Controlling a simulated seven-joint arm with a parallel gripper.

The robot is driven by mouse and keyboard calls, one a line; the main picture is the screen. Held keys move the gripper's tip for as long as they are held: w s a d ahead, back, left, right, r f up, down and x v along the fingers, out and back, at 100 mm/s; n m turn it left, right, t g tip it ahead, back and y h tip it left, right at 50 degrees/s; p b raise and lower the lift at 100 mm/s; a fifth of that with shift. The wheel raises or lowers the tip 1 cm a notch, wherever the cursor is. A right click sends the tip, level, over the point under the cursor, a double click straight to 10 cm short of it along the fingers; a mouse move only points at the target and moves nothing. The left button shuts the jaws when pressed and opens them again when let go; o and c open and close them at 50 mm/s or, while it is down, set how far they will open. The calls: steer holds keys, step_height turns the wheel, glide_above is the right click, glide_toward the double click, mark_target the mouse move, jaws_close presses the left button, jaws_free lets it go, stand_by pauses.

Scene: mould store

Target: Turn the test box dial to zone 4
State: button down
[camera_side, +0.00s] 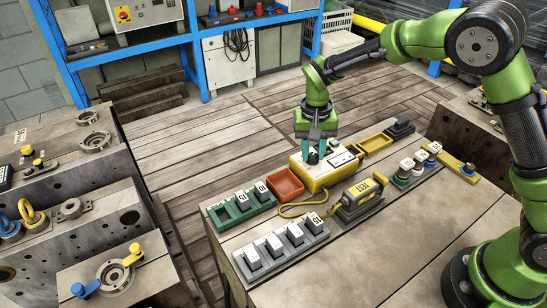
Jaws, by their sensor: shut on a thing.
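The test box (322,181) is a yellow case with a pale top face, standing near the far edge of the workbench. Its dark dial (312,157) sits on the left part of the top face. My gripper (314,152) points straight down over the box, its teal fingers closed around the dial. The fingers partly cover the dial, and its pointer and zone marks are too small to read. A yellow cable (293,211) runs from the box along the bench to the yellow handheld tester (361,196).
A grey rack (268,257) and a green rack (228,214) hold labelled blocks at left. A red-brown tray (286,183) and a yellow tray (377,143) flank the box. Capped plugs (406,166) stand at right. The bench's front (400,245) is clear.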

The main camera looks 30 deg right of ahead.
mark_target(310, 155)
steer(key=shift+r+m, duration=0.1)
steer(key=shift+m, duration=0.3)
steer(key=c, duration=0.8)
jaws_free()
steer(key=shift+c, duration=0.2)
step_height(310, 155, up, 17)
steer(key=shift+a, duration=0.2)
steer(key=shift+w, duration=0.15)
